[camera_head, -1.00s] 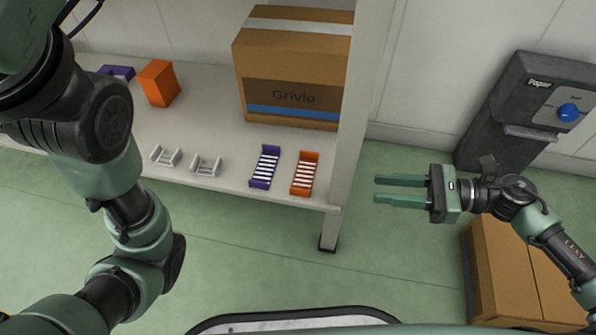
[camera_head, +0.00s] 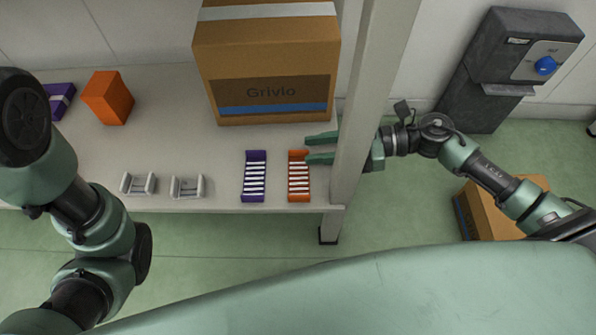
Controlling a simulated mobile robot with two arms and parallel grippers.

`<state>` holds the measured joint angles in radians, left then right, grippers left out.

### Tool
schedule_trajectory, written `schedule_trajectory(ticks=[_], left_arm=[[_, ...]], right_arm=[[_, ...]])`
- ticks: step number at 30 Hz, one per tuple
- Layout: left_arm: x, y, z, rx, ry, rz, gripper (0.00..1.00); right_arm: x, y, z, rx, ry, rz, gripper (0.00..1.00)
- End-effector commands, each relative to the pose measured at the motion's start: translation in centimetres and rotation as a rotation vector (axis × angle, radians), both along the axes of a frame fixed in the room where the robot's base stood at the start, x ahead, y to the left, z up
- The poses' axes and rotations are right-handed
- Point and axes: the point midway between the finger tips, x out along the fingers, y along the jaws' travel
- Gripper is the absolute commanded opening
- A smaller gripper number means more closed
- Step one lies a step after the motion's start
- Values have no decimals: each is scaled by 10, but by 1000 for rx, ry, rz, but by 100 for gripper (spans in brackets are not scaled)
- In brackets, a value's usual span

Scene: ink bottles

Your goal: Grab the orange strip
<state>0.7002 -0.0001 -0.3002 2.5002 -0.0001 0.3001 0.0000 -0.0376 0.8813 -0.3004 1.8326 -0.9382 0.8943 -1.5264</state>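The orange strip (camera_head: 299,178) is a small orange holder with a row of white bars, lying on the shelf near its right front corner. My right gripper (camera_head: 306,148) reaches in from the right behind the shelf post. Its two green fingers are apart, with nothing seen between them, and their tips are close to the strip's far end. I cannot tell whether they touch it. The post hides part of the gripper. My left arm (camera_head: 75,220) is at the left edge, and its gripper is out of view.
A purple strip (camera_head: 255,178) lies just left of the orange one. Two grey racks (camera_head: 187,187) stand further left. A cardboard box (camera_head: 265,70), an orange block (camera_head: 107,97) and a purple item (camera_head: 60,97) are behind. The shelf post (camera_head: 365,100) stands close on the right.

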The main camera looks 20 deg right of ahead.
Motion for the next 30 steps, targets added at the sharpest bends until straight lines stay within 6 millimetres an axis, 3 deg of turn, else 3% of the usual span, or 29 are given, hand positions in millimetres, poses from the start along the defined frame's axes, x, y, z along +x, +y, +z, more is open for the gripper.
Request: schedule_trajectory(ticks=[4, 11, 12, 15, 16, 30], left_arm=[[0, 0, 3, 0, 0, 0, 36], [0, 0, 3, 1, -1, 0, 36], [0, 0, 3, 1, -1, 0, 36], [0, 0, 3, 1, -1, 0, 36], [0, 0, 3, 1, -1, 0, 36], [0, 0, 3, 1, -1, 0, 36]], right_arm=[[5, 15, -2, 0, 0, -1, 32], [6, 17, -4, -2, 1, -2, 32], [6, 17, -4, -2, 1, -1, 29], [5, 17, -4, -2, 1, -1, 1], [5, 17, -4, -1, 1, -1, 0], [6, 17, -2, -1, 1, -2, 0]])
